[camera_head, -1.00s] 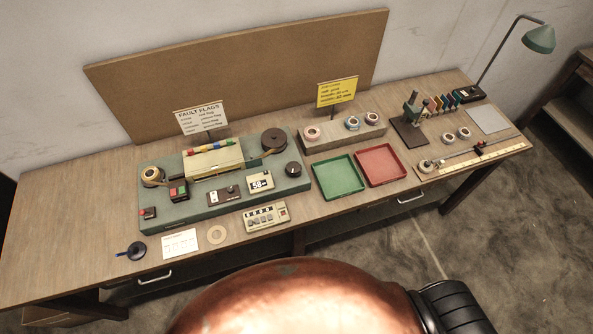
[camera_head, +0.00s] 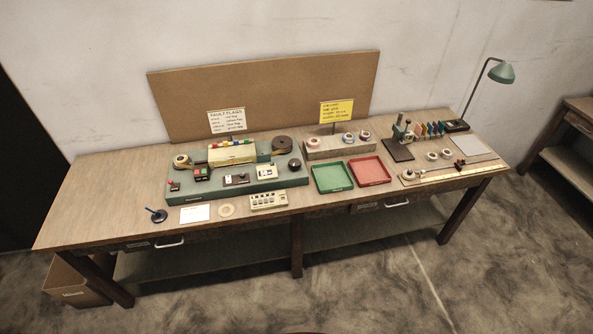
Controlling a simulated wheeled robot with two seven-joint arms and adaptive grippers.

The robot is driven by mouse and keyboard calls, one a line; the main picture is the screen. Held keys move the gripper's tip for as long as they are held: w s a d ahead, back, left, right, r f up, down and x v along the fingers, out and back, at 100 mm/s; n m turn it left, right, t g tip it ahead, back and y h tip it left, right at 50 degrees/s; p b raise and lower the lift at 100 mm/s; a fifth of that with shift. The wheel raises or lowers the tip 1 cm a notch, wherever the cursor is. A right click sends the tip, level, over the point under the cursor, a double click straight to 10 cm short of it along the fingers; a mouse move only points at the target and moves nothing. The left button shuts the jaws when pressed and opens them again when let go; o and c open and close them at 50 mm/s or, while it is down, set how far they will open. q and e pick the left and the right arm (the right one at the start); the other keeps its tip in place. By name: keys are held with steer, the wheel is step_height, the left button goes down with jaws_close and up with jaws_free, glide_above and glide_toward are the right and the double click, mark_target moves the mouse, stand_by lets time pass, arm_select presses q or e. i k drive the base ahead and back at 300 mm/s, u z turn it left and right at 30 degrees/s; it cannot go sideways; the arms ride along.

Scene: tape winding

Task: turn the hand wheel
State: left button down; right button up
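The green tape-winding machine (camera_head: 238,191) stands on the left half of the wooden bench. A small dark round knob (camera_head: 294,165) on its right front corner looks like the hand wheel; its fine detail is too small to tell. A larger dark brown reel (camera_head: 282,145) sits behind it, with a tape roll (camera_head: 182,161) at the machine's left end. A cream housing (camera_head: 232,152) with coloured flags on top lies between them. Neither of my grippers shows, and nothing touches the machine.
Green tray (camera_head: 333,177) and red tray (camera_head: 370,171) lie right of the machine. A counter box (camera_head: 268,201), a cardboard ring (camera_head: 226,210) and a white card (camera_head: 195,213) lie along the front. A green lamp (camera_head: 501,73) stands far right. Floor before the bench (camera_head: 350,285) is clear.

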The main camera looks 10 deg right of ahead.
mark_target(295, 164)
steer(key=u, duration=0.6)
steer(key=i, duration=1.35)
steer(key=z, duration=0.65)
steer(key=i, duration=0.55)
steer(key=z, duration=0.55)
